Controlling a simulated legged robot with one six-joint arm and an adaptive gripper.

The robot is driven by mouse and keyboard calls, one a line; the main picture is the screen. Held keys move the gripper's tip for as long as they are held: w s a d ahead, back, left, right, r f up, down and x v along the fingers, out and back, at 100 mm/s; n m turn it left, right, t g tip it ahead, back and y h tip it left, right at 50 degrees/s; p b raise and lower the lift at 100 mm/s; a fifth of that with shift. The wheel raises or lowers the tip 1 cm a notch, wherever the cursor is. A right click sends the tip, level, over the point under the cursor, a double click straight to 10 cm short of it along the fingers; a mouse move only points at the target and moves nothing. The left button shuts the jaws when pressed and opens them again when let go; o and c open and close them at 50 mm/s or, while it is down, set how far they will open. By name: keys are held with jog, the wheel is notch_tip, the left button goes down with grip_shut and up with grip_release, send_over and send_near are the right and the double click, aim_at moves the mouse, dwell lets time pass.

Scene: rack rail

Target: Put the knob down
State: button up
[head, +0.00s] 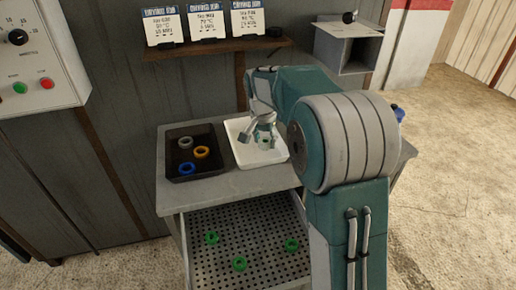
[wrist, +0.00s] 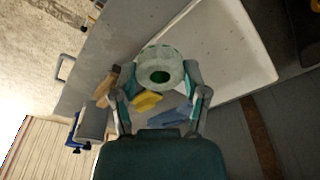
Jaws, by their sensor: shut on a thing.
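My gripper (wrist: 160,82) is shut on a round, pale grey-green knob (wrist: 158,66) with a dark green centre, one finger on each side. In the head view my gripper (head: 265,135) is above the white tray (head: 243,160), and the held knob (head: 265,144) is small and partly hidden. The white tray also shows in the wrist view (wrist: 235,45), beyond the knob. The knob appears held above the surface; its exact height cannot be told.
A black tray (head: 181,133) with grey, orange and blue rings stands left of the white tray. Below, an open drawer with a perforated base (head: 240,235) holds green rings. A shelf (head: 215,48) with cards is behind. Yellow (wrist: 147,101) and wooden-handled (wrist: 107,87) items lie near the gripper.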

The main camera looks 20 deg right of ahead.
send_over(260, 154)
jog(key=f, duration=0.4)
jog(key=s+f, duration=0.1)
jog(key=f, duration=0.2)
jog(key=shift+a, duration=0.25)
jog(key=shift+w+f, duration=0.2)
notch_tip(260, 154, down, 3)
jog(key=shift+w+f, duration=0.15)
jog(key=shift+f, duration=0.05)
jog(key=o, duration=1.2)
jog(key=shift+c, duration=0.2)
